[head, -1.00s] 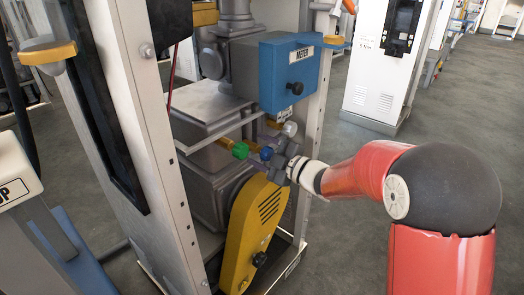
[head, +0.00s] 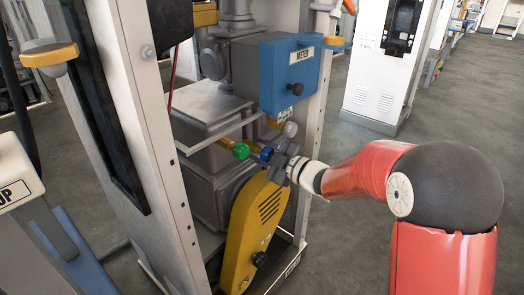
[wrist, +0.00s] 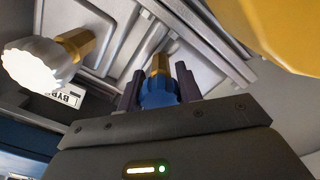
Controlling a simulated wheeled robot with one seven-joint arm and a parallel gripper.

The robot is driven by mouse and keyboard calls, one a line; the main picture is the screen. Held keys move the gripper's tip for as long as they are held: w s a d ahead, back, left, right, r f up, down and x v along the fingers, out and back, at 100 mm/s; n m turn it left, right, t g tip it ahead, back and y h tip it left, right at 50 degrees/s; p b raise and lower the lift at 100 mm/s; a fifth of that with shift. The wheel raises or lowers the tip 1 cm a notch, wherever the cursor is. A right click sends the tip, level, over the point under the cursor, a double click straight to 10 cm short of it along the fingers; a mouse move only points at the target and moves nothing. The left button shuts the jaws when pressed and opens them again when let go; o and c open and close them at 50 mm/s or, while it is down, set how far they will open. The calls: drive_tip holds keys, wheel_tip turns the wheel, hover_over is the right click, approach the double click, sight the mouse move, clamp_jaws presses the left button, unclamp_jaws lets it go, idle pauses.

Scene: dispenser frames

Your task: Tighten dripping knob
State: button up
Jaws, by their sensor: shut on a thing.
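A blue knob (head: 266,153) sits at the end of a brass stem inside the open dispenser frame. It also shows in the wrist view (wrist: 158,92), between the two dark fingers. My gripper (head: 277,158) reaches in from the right and is shut on the blue knob; in the wrist view my gripper (wrist: 158,88) has a finger on each side of it. A green knob (head: 240,150) is just left of the blue one. A white knob (head: 290,129) is above and to the right, and is large at the left of the wrist view (wrist: 38,65). No drip is visible.
A blue meter box (head: 290,72) hangs above the knobs. A yellow belt cover (head: 255,225) stands below my gripper. Grey metal housings (head: 208,115) lie behind. The frame's white post (head: 165,150) is at the left; open floor (head: 440,150) lies to the right.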

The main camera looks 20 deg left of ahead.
sight(271, 156)
drive_tip(key=m+p, duration=0.3)
drive_tip(key=m, duration=0.3)
drive_tip(key=shift+r, duration=0.1)
drive_tip(key=shift+m+p, duration=1.25)
drive_tip(key=shift+m, duration=1.05)
drive_tip(key=shift+f, duration=0.2)
drive_tip(key=o, duration=1)
drive_tip(key=shift+v, duration=3.95)
